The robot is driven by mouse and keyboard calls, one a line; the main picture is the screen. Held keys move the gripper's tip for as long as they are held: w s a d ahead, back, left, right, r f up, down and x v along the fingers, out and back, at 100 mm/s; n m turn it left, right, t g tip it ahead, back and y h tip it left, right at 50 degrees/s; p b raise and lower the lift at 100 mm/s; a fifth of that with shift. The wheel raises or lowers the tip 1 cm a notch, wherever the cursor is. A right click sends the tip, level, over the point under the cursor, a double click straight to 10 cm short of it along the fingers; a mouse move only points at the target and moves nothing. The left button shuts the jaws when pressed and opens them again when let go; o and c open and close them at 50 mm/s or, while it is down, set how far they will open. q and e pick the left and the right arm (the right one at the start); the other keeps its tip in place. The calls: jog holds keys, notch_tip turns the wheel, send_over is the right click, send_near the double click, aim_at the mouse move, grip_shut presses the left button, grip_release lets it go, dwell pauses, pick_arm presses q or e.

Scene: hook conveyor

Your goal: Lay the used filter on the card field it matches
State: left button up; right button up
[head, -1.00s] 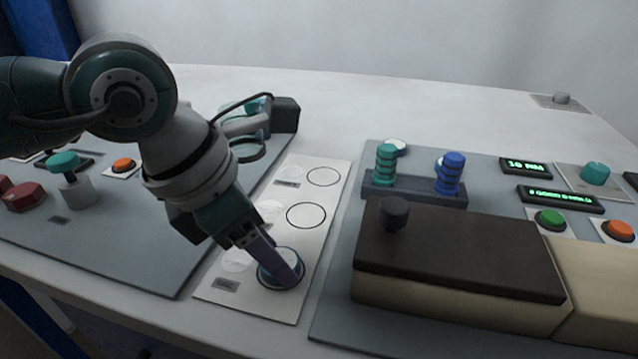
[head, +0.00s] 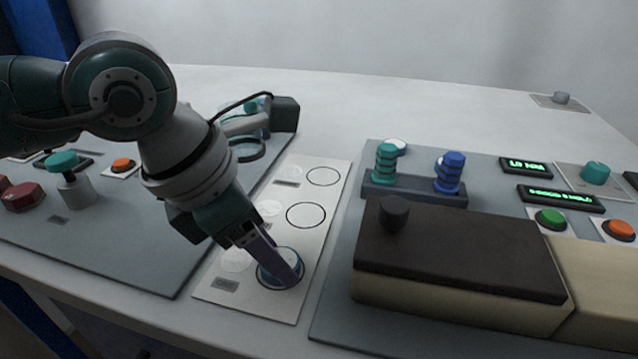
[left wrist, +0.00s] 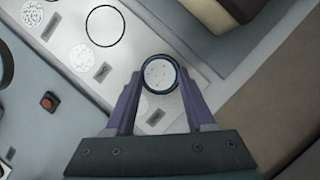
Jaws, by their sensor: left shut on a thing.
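A white card (head: 252,303) lies on the table, with a column of printed grey disc pictures and a column of black ring fields. My left gripper (head: 284,276) points down over the nearest ring field and is shut on the used filter (head: 269,276), a round disc with a blue rim. In the left wrist view the filter (left wrist: 160,73) sits between the purple fingertips, its pale face showing dark specks. It appears at the nearest field; whether it touches the card I cannot tell. The middle ring (head: 306,215) and far ring (head: 323,176) are empty. My right gripper is not in view.
A dark-lidded beige box (head: 455,265) with a black knob stands right of the card. Behind it are a rack (head: 413,190) with teal and blue stacks, displays and buttons. Left of the card is a grey panel (head: 120,235) with knobs and a holder.

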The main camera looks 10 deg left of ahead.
pick_arm(q)
jog(key=shift+a+f, duration=0.1)
jog(key=o, duration=1.6)
notch_tip(320, 180, up, 7)
jog(key=p, duration=0.6)
